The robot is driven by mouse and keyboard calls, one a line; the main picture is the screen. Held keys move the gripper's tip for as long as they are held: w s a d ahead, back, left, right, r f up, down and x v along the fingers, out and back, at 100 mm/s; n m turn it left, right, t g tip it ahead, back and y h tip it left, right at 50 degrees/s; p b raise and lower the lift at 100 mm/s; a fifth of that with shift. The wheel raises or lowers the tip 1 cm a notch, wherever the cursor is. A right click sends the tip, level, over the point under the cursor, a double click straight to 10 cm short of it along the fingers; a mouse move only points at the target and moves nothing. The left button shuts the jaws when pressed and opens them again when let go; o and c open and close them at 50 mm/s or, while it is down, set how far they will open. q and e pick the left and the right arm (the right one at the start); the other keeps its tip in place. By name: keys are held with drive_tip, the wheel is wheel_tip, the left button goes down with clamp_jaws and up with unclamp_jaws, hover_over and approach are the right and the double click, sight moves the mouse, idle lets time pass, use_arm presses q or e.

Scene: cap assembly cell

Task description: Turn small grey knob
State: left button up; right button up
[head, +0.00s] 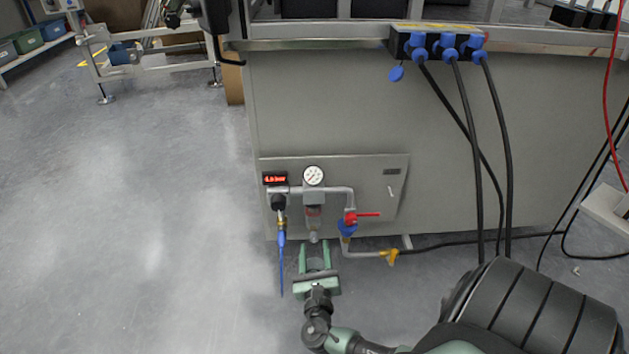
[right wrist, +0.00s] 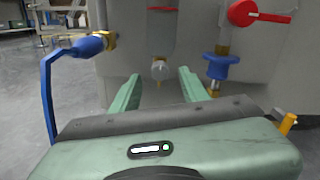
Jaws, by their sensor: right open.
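The small grey knob (head: 313,237) is at the bottom of the filter bowl under the round gauge (head: 313,176), low on the front of the grey cabinet. In the right wrist view the knob (right wrist: 159,69) shows in the gap between the fingertips. My right gripper (head: 314,248) is green, open and empty, with its fingers pointing at the knob. The fingers do not appear to touch it. I cannot tell whether the tips reach around it or stop just short. My left gripper is not in view.
A red-handled valve (head: 367,214) with a blue body stands just right of the knob. A blue hose (head: 281,262) hangs to its left. A yellow valve (head: 389,256) and pipe lie low at the right. Black cables hang further right. The floor at left is clear.

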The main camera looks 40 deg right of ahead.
drive_tip(key=shift+p+v, duration=0.75)
drive_tip(key=shift+v, duration=1.85)
